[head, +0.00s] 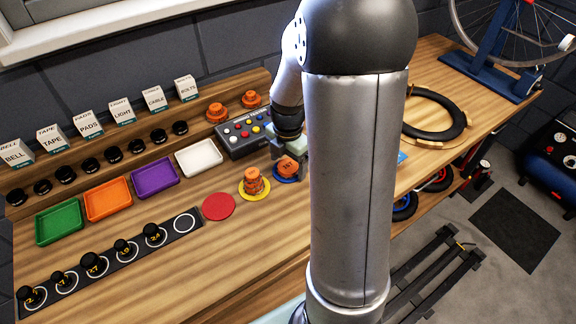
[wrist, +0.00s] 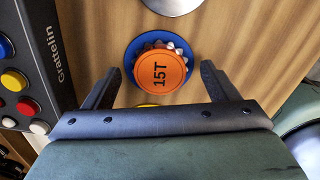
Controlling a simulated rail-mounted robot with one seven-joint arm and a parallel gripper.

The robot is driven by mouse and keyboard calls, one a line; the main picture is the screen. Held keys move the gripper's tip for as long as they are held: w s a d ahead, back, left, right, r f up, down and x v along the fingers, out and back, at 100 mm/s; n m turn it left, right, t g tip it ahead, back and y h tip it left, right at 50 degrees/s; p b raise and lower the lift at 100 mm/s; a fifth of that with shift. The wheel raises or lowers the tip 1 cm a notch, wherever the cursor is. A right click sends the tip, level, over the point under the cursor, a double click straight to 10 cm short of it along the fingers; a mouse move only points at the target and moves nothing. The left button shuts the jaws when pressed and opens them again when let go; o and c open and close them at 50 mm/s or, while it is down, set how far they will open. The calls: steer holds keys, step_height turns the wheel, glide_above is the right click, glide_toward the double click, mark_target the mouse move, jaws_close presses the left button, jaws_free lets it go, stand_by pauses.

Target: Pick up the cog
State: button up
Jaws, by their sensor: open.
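An orange cog marked 15T (wrist: 160,72) lies on a round blue disc (wrist: 134,50) in the wrist view. In the head view the cog (head: 288,166) sits on the blue disc (head: 286,178), just below my gripper body. My gripper (wrist: 160,70) is open, with one dark finger on each side of the cog in the wrist picture. Gaps show between the fingers and the cog, and nothing is held. The wrist view does not show clearly how high the fingertips are above the bench. Another orange cog stack (head: 253,181) stands on a yellow disc (head: 243,194).
A grey button box (head: 243,135) stands close on the left of my gripper. More orange cogs (head: 217,112) sit on the back ledge. A red disc (head: 218,207), coloured trays such as the white one (head: 199,158), and a strip of black knobs (head: 95,264) lie left.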

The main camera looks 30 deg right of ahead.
steer(key=shift+f, duration=0.25)
steer(key=c, duration=1.1)
steer(key=shift+r, duration=0.1)
